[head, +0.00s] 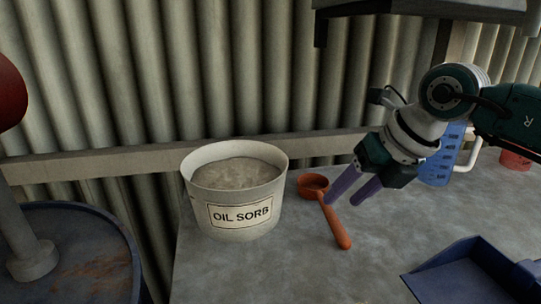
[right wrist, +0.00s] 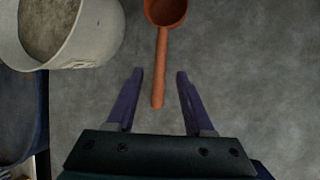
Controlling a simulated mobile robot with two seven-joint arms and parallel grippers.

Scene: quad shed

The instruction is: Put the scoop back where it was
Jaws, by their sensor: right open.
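An orange scoop (head: 333,221) lies on the grey bench top just right of the white tub (head: 234,229) labelled OIL SORB. Its cup is toward the back and its handle points to the front right. The tub holds grey granules. My right gripper (head: 344,200) is open with purple fingers, close to the scoop. In the right wrist view the scoop's handle end (right wrist: 158,98) lies between the tips of my open fingers (right wrist: 160,75), with a gap on each side. The cup is beyond the fingertips. My left gripper is not in view.
A blue dustpan (head: 463,271) lies at the bench's front right. A blue measuring jug (head: 441,158) stands behind my right arm, with a red object (head: 514,160) further right. A blue drum (head: 70,250) stands left of the bench. A shelf (head: 425,8) overhangs at the back.

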